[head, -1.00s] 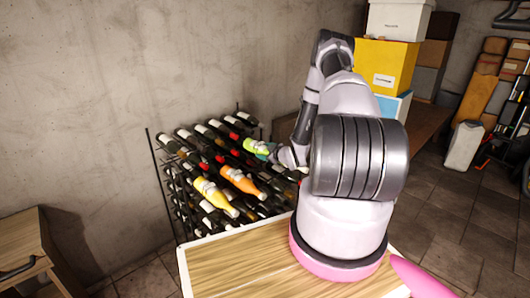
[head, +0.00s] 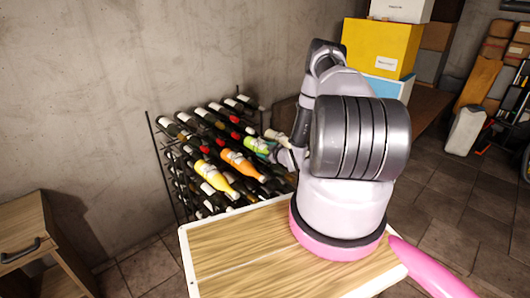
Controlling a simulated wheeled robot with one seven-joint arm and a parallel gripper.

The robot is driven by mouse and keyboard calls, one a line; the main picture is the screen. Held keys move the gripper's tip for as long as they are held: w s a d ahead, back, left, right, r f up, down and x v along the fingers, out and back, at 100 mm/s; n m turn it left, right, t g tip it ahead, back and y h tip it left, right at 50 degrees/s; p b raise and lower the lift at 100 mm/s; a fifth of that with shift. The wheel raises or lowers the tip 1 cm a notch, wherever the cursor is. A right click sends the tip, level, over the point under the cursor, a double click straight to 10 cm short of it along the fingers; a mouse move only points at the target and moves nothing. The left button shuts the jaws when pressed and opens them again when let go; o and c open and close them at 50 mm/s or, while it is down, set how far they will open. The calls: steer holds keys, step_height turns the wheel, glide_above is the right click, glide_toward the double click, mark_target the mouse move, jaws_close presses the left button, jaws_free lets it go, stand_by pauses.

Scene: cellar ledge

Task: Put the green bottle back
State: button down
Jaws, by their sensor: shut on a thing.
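The green bottle (head: 256,145) lies tilted at the upper right of the wine rack (head: 154,140), with its bright green body toward the rack. My gripper (head: 272,151) is shut on its right end, and the fingers are small and partly hidden. The bottle is just above and right of the orange bottle (head: 240,163). I cannot tell whether it rests in a slot or hangs just over the rack. The yellow bottle (head: 214,178) lies lower left in the rack.
Several dark bottles (head: 205,116) with white or red ends fill the rack around the green one. A wooden tabletop (head: 235,245) with a pale rim is in front. A yellow box (head: 380,47) stands behind my arm, and a wooden cabinet (head: 30,235) is at left.

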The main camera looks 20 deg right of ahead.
steer(key=shift+f, duration=0.3)
steer(key=shift+f, duration=0.2)
jaws_free()
